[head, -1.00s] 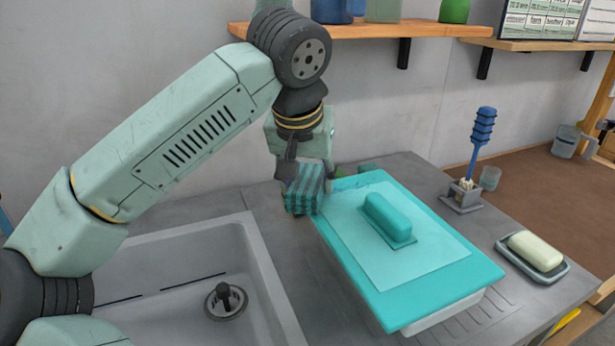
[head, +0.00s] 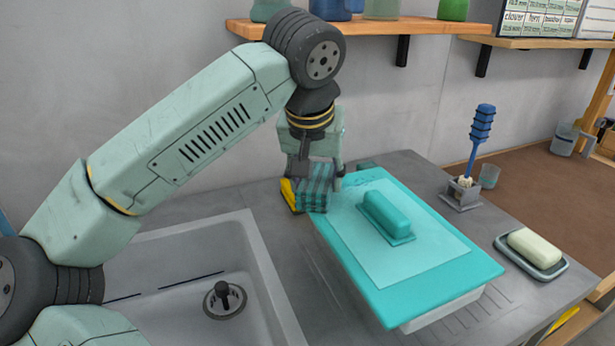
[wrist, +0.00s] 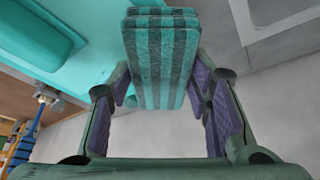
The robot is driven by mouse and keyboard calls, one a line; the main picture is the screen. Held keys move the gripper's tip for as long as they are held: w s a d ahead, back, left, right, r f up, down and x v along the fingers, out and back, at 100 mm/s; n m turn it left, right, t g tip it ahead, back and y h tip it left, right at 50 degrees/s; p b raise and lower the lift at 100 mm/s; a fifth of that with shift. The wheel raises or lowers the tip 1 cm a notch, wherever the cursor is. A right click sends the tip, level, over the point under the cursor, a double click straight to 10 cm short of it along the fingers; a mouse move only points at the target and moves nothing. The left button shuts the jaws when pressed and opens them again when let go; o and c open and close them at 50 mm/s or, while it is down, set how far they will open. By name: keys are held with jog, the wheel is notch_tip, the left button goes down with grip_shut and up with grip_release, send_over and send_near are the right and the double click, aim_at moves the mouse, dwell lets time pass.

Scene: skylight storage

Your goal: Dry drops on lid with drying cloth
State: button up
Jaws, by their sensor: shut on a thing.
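The drying cloth (head: 318,187), a folded teal block with dark stripes, is held in my gripper (head: 315,172). My gripper is shut on it, with the fingers on either side in the wrist view (wrist: 160,95), where the cloth (wrist: 162,60) hangs out beyond them. The cloth is at the far left corner of the teal lid (head: 455,262); whether it touches the lid I cannot tell. The lid lies on a white container (head: 440,312) and has a raised handle (head: 388,212). It also shows in the wrist view (wrist: 95,50). Drops are too small to make out.
A sink (head: 262,275) is to the left of the container. A yellow object (head: 289,194) stands behind the cloth. A blue brush in a holder (head: 462,192) and a soap dish (head: 560,270) with pale soap are on the right. A shelf (head: 380,28) hangs above.

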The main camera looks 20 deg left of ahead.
jog(key=shift+w+d, duration=1.35)
jog(key=shift+w+d+p, duration=0.65)
jog(key=shift+w+d, duration=1.3)
jog(key=shift+w, duration=0.05)
jog(key=shift+w+d+p, duration=0.7)
jog(key=shift+w+d, duration=1.25)
jog(key=shift+d, duration=0.05)
jog(key=shift+s+a+b, duration=0.35)
jog(key=shift+s+a, duration=1.65)
jog(key=shift+a+f, duration=0.1)
jog(key=shift+s+a, duration=1.9)
jog(key=shift+s, duration=0.1)
